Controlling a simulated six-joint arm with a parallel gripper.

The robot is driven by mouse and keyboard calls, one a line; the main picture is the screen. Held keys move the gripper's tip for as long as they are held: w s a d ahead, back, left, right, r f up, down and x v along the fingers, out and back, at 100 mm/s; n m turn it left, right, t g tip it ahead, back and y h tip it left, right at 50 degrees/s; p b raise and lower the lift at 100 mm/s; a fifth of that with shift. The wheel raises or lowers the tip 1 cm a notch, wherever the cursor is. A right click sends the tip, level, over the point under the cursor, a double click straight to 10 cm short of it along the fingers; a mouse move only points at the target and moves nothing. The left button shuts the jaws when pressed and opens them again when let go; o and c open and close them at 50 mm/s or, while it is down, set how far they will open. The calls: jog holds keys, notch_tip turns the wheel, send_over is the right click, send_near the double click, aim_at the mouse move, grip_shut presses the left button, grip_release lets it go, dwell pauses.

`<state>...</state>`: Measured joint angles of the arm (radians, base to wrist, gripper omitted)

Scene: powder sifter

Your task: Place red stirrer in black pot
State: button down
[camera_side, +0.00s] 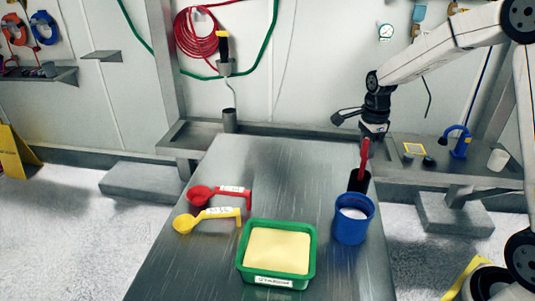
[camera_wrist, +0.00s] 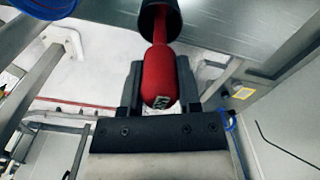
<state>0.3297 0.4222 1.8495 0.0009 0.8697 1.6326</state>
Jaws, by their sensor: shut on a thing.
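The red stirrer (camera_side: 364,153) stands upright in the side view, its lower end inside the mouth of the black pot (camera_side: 358,182). In the wrist view the red stirrer's handle (camera_wrist: 158,75) sits between the two dark fingers of my gripper (camera_wrist: 158,88), and its thin end reaches into the black pot (camera_wrist: 172,14). My gripper (camera_side: 374,132) is above the pot and shut on the stirrer's handle. How deep the stirrer goes, and whether it touches the pot's bottom, is hidden.
A blue container (camera_side: 352,226) with white powder stands directly in front of the pot. A green tray (camera_side: 243,258) of yellow powder is at the front middle. A red scoop (camera_side: 201,195) and a yellow scoop (camera_side: 186,222) lie at left. The table's back middle is clear.

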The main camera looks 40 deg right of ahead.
jog(key=shift+f, duration=0.1)
jog(key=shift+c, duration=1.5)
grip_release()
notch_tip(320, 180, up, 12)
jog(key=shift+r, duration=0.15)
jog(key=shift+s+a+f+n, duration=0.15)
jog(key=shift+a+f+n, duration=0.35)
jog(key=shift+f+n, duration=0.1)
jog(key=s+a+f+n+t, duration=0.1)
jog(key=s+a+f+n, duration=0.3)
jog(key=n, duration=0.3)
jog(key=s+a+f+n, duration=0.4)
jog(key=f+n, duration=0.1)
jog(key=n, duration=0.2)
jog(key=s+a+f+n+t, duration=0.1)
jog(key=s+a+f+n, duration=0.3)
jog(key=n, duration=0.3)
jog(key=shift+s+a+f+t, duration=0.35)
jog(key=shift+s+a, duration=0.1)
jog(key=shift+a, duration=0.1)
